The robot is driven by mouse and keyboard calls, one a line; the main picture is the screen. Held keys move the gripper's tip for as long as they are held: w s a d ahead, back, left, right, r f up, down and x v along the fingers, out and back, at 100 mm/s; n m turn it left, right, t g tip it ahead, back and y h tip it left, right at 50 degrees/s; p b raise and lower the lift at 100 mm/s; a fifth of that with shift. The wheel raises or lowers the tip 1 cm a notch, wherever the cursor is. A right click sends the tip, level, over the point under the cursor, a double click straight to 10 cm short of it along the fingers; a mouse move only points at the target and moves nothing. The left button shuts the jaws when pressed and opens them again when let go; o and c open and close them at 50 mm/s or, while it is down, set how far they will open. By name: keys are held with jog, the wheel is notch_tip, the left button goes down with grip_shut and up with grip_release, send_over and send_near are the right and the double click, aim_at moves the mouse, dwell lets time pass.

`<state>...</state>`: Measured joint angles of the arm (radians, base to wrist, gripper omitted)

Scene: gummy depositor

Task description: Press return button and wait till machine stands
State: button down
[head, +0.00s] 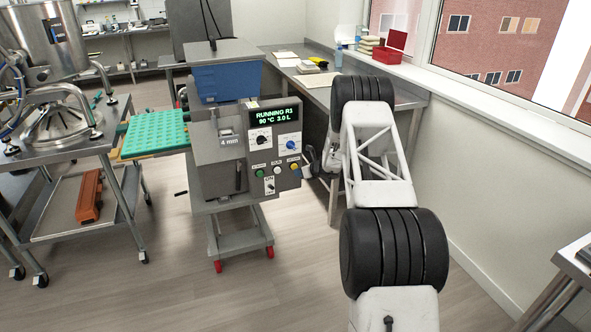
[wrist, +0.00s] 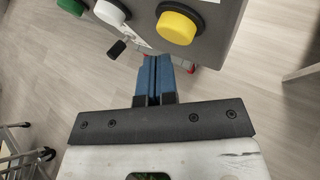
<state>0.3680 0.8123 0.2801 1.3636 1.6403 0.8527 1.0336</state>
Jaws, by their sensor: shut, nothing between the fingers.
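The depositor machine (head: 215,165) stands on a wheeled stand. Its lit display (head: 271,113) reads "RUNNING R1 90 °C 3.0 L". Below are a green button (head: 258,173), a white button (head: 277,170) and a yellow button (head: 295,167); their small labels are not clearly legible. The wrist view shows the yellow button (wrist: 178,25), white button (wrist: 112,12) and green button (wrist: 70,5) along the top. My gripper (wrist: 158,60) is shut and empty, its blue fingers just below the yellow button in the picture; I cannot tell whether they touch the panel.
A green mould tray (head: 155,133) lies left of the machine. A black-tipped lever (wrist: 117,48) sits near my fingers. A steel cart (head: 60,155) with a kettle (head: 45,40) stands left, a bench (head: 410,98) behind. Floor in front is clear.

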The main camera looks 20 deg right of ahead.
jog(key=shift+s, duration=2.35)
jog(key=shift+r, duration=0.1)
jog(key=s+a+r+n+g, duration=0.2)
jog(key=s+a+r+n, duration=0.3)
jog(key=r, duration=0.5)
jog(key=s+a+r+n+g, duration=0.1)
jog(key=s+a+r+n, duration=0.2)
jog(key=s+a+r, duration=0.5)
jog(key=s+a+r+n+g, duration=0.2)
jog(key=s+a+r+n, duration=0.25)
jog(key=s+r, duration=0.35)
jog(key=s+a+r+n+g, duration=0.1)
jog(key=s+a+r+n, duration=0.35)
jog(key=s+r, duration=0.3)
jog(key=s+a+r+n+g+h, duration=0.1)
jog(key=s+a+r+n+h, duration=0.2)
jog(key=s, duration=0.8)
jog(key=s+a+r+n+g+h, duration=0.15)
jog(key=s+r+n, duration=0.3)
jog(key=s, duration=0.75)
jog(key=s+n+t+h, duration=0.1)
jog(key=s+n+h, duration=0.2)
jog(key=s, duration=1.7)
jog(key=shift+d+f+n, duration=0.2)
jog(key=shift+f+n, duration=0.05)
jog(key=shift+n, duration=1.5)
